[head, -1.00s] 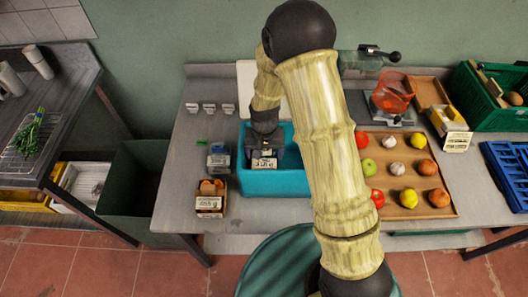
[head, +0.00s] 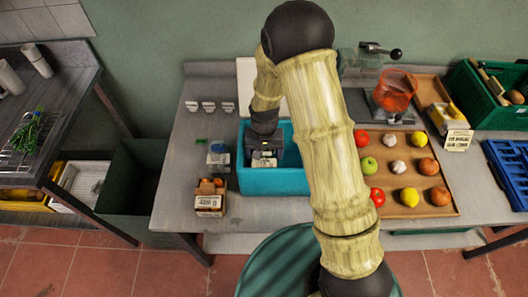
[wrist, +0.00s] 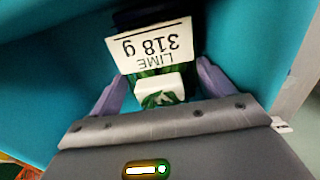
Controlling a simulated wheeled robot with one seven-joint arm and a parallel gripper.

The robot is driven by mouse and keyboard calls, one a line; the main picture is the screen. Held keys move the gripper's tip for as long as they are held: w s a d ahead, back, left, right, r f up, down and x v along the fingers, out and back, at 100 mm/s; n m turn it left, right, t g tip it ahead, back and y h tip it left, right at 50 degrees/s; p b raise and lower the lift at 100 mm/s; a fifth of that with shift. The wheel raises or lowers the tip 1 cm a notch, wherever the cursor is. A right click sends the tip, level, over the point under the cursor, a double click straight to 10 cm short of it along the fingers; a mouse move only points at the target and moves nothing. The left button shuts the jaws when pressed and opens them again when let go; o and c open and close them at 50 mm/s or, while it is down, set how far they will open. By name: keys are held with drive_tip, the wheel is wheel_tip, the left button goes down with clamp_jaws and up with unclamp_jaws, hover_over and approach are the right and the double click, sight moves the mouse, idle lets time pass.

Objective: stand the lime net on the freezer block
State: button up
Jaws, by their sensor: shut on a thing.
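My gripper (head: 264,150) is down inside the teal bin (head: 275,182) on the bench. In the wrist view my gripper (wrist: 158,90) has its two purple fingers shut on the lime net (wrist: 160,84), gripping it by its white top with green netting. The net's white tag (wrist: 150,45) reads LIME 318 g and shows upside down. A dark blue edge (wrist: 150,16) behind the tag may be the freezer block; most of it is hidden, and I cannot tell whether the net touches it. In the head view my gripper hides most of the net.
A small carton (head: 210,198) and a labelled grey item (head: 218,157) stand left of the bin. A wooden tray (head: 432,205) of fruit and vegetables lies to the right, beyond my arm. The bin's teal walls are close around my gripper.

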drive_tip(key=o, duration=1.1)
drive_tip(key=shift+c, duration=0.3)
wheel_tip(320, 180, up, 15)
drive_tip(key=p, duration=1.1)
drive_tip(key=shift+f, duration=0.15)
idle(0.9)
idle(0.7)
